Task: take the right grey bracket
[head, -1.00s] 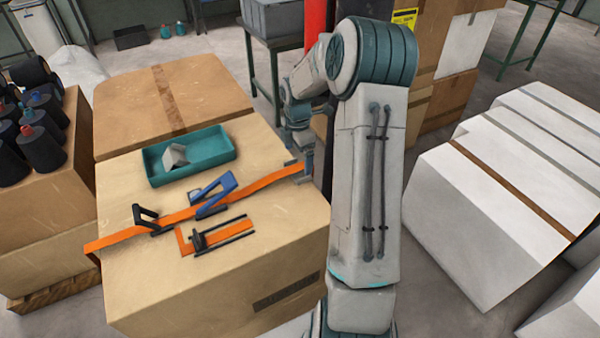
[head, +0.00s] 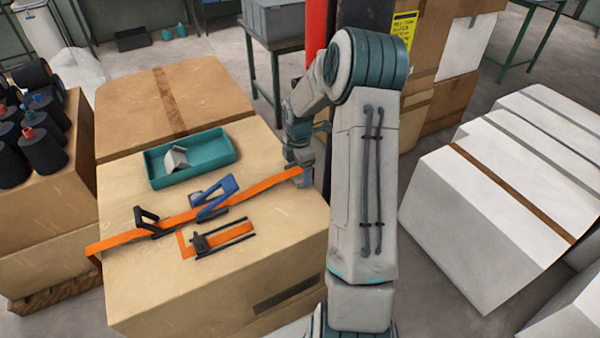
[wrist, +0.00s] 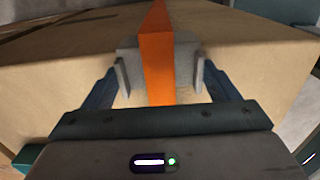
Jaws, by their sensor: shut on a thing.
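The right grey bracket (wrist: 185,62) sits at the box edge, with the orange strap (wrist: 158,60) running across its middle. In the wrist view my gripper (wrist: 159,78) has one finger on each side of the bracket and is shut on it. In the head view my gripper (head: 302,178) is at the right edge of the cardboard box (head: 270,225), over the strap's right end, and largely hides the bracket. A grey angled piece (head: 177,158) lies in the teal tray (head: 215,154).
A blue-handled tool (head: 218,195) and a black buckle (head: 148,220) sit along the strap. An orange and black piece (head: 220,238) lies in front. Black spools (head: 42,150) stand at left. White boxes (head: 480,220) stand at right.

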